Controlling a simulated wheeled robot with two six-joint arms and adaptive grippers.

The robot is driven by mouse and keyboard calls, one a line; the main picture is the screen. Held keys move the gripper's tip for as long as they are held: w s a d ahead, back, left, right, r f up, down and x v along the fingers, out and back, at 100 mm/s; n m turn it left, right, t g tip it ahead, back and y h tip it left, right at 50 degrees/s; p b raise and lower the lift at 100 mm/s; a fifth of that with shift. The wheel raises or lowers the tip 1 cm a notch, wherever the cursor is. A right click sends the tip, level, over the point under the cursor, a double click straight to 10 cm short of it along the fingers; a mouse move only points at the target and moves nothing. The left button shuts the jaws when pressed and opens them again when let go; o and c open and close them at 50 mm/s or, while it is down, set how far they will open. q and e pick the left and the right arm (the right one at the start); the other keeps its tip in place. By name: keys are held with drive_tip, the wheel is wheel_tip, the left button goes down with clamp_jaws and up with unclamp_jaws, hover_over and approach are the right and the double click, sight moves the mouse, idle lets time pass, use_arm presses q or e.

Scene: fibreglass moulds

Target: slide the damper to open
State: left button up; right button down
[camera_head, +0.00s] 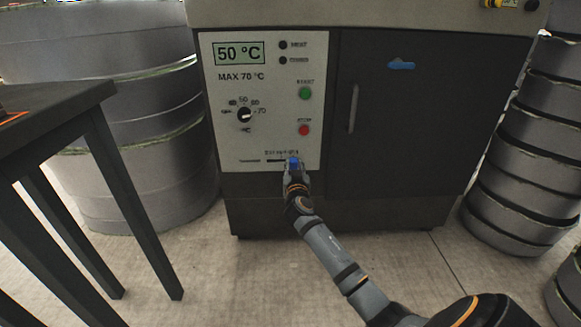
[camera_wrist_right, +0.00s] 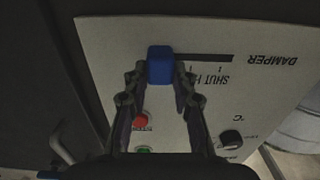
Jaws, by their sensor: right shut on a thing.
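The blue damper knob (camera_head: 293,160) is on the lower part of the white control panel (camera_head: 230,135). It sits at the right end of the dark damper slot (camera_head: 273,161), which runs left from it in the head view. My right gripper (camera_head: 294,167) is shut on the knob. In the right wrist view the panel is upside down; the knob (camera_wrist_right: 160,64) is between the two fingers, and the slot (camera_wrist_right: 212,58) runs to the right. Part of the lettering by the slot is hidden by a finger. My left gripper is not in view.
The panel also has a temperature dial (camera_head: 244,115), a green button (camera_head: 305,93) and a red button (camera_head: 304,130). A dark door with a handle (camera_head: 353,108) is to the right. A dark table (camera_head: 60,110) stands at left, and stacked grey moulds (camera_head: 530,160) at right.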

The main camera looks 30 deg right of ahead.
drive_tip(key=shift+d, duration=0.1)
drive_tip(key=c, duration=1.1)
unclamp_jaws()
drive_tip(key=shift+s+d, duration=0.15)
drive_tip(key=v, duration=1.2)
